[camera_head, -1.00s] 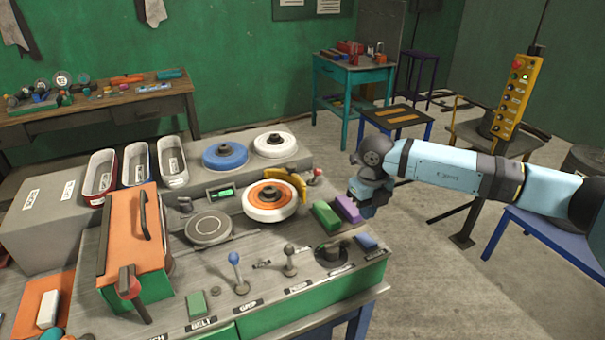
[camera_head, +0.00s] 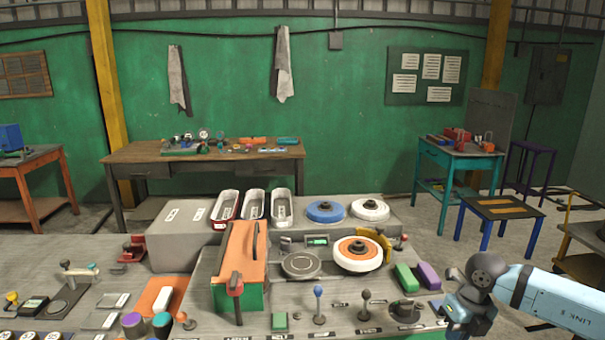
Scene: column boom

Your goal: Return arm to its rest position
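My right arm comes in from the lower right of the head view, with a light blue link and a dark grey wrist joint. My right gripper (camera_head: 462,312) hangs at the front right corner of the console (camera_head: 340,293), beside the purple block (camera_head: 428,276). Its fingers are dark and too small to tell whether they are open or shut. Nothing is clearly seen in it. My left arm and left gripper are not in view.
The console carries an orange-lidded box (camera_head: 240,262), a green block (camera_head: 406,278), an orange-and-white disc (camera_head: 358,254) and several upright levers. A teal table (camera_head: 458,160) and a low blue table (camera_head: 500,209) stand behind on the right. Floor between them is open.

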